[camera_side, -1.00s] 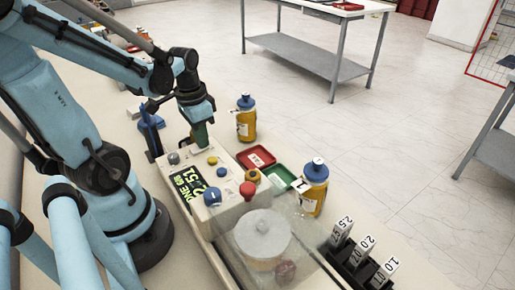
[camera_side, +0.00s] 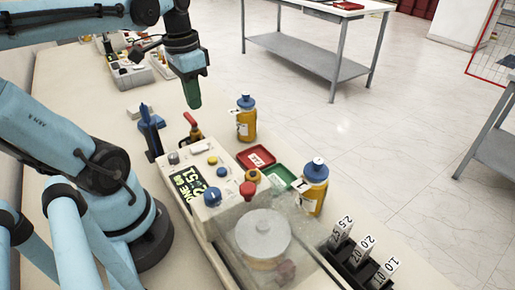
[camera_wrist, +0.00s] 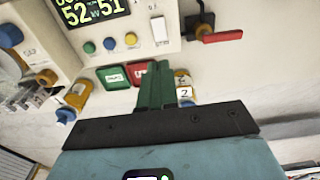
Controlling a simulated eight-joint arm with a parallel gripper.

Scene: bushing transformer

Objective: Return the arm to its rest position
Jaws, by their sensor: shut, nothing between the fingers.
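My gripper (camera_side: 193,95) has green fingers and hangs in the air above the far end of the tester, apart from everything below it. In the wrist view its fingers (camera_wrist: 157,85) are together with nothing between them. The tester (camera_side: 222,190) is a cream box with a lit display, coloured knobs and a clear-covered chamber. A red-handled lever (camera_side: 193,128) stands at its far end and also shows in the wrist view (camera_wrist: 222,36).
Two yellow bottles with blue caps (camera_side: 246,118) (camera_side: 314,186) stand right of the tester. Red (camera_side: 256,158) and green (camera_side: 279,178) trays lie between them. A blue stand (camera_side: 151,130) is at the left. A black rack with numbered blocks (camera_side: 352,262) is at the front right.

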